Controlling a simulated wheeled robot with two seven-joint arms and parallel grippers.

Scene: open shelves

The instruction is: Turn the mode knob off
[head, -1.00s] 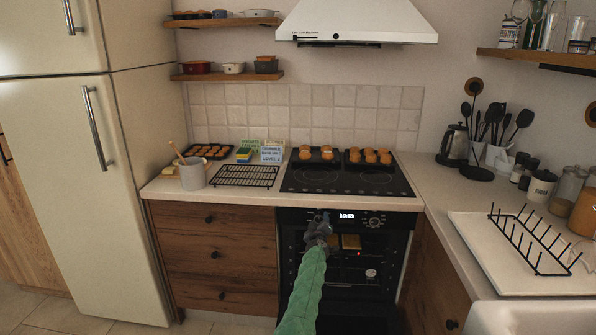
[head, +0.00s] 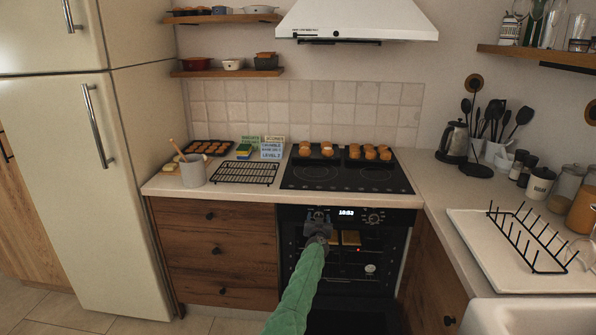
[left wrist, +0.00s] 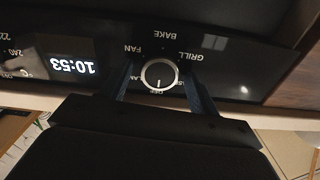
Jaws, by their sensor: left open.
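The mode knob (left wrist: 158,74), a round dial with a pale ring, sits on the black oven panel (left wrist: 225,70) in the left wrist view. FAN, BAKE and GRILL are printed around it; more lettering near its lower edge is hard to read. A small mark shows low on its face. My left gripper (left wrist: 160,90) is open, one finger on each side of the knob; contact cannot be told. In the head view my left gripper (head: 318,218) is at the left of the oven panel and hides the knob. My right gripper is not in view.
The lit clock (head: 346,213) and another knob (head: 373,217) are right of my gripper. The oven door (head: 345,265) is below. The hob (head: 345,178) with round buns is above. Wooden drawers (head: 215,250) stand left. Counter edges run close above and right.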

